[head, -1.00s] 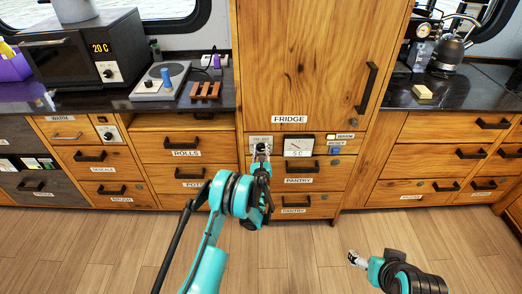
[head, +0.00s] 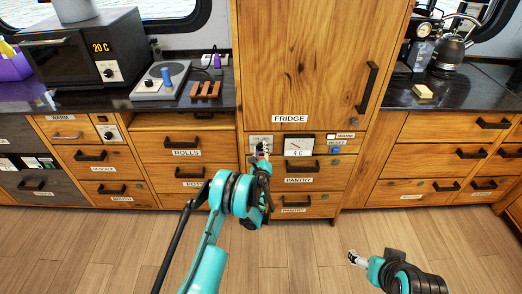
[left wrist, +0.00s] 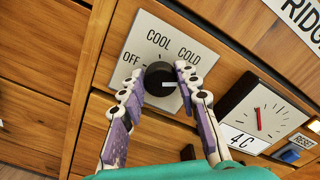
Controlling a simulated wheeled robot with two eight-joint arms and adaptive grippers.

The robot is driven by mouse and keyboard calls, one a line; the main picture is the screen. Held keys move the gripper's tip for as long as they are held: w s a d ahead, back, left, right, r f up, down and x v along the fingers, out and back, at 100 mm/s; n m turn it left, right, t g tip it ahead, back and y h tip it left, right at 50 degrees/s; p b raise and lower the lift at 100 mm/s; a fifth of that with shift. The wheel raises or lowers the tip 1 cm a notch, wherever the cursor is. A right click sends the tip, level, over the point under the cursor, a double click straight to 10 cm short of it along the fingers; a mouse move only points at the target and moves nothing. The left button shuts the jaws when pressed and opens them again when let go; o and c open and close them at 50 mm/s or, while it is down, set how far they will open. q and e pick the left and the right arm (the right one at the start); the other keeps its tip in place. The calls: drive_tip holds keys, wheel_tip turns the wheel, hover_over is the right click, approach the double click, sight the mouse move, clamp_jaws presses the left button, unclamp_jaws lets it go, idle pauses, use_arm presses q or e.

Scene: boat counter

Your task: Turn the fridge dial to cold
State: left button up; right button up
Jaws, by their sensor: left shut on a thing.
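The fridge dial (left wrist: 159,76) is a dark round knob on a pale plate (left wrist: 127,60) lettered OFF, COOL and COLD. In the left wrist view, its white mark points right, below the word COLD. My left gripper (left wrist: 158,79) is shut on the dial, one finger on each side. In the head view, my left gripper (head: 264,151) is at the plate under the FRIDGE label (head: 289,119) and hides most of the dial. The gauge (head: 299,145) beside it reads 4 C and also shows in the left wrist view (left wrist: 257,112). My right gripper (head: 356,258) hangs low above the floor, its jaws unclear.
A blue RESET button (head: 335,150) and a WARM label sit right of the gauge. Wooden drawers (head: 297,169) lie below and to both sides. The fridge door (head: 305,60) is shut above. The floor (head: 310,250) in front is clear.

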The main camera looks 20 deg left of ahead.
sight(261, 126)
use_arm(q)
drive_tip(key=n, duration=0.5)
drive_tip(key=shift+n, duration=0.4)
idle(0.4)
drive_tip(key=o, duration=1.2)
drive_tip(key=shift+c, duration=0.2)
wheel_tip(261, 126, up, 9)
drive_tip(key=shift+d+r, duration=0.15)
drive_tip(key=shift+r, duration=0.3)
drive_tip(key=shift+a, duration=0.2)
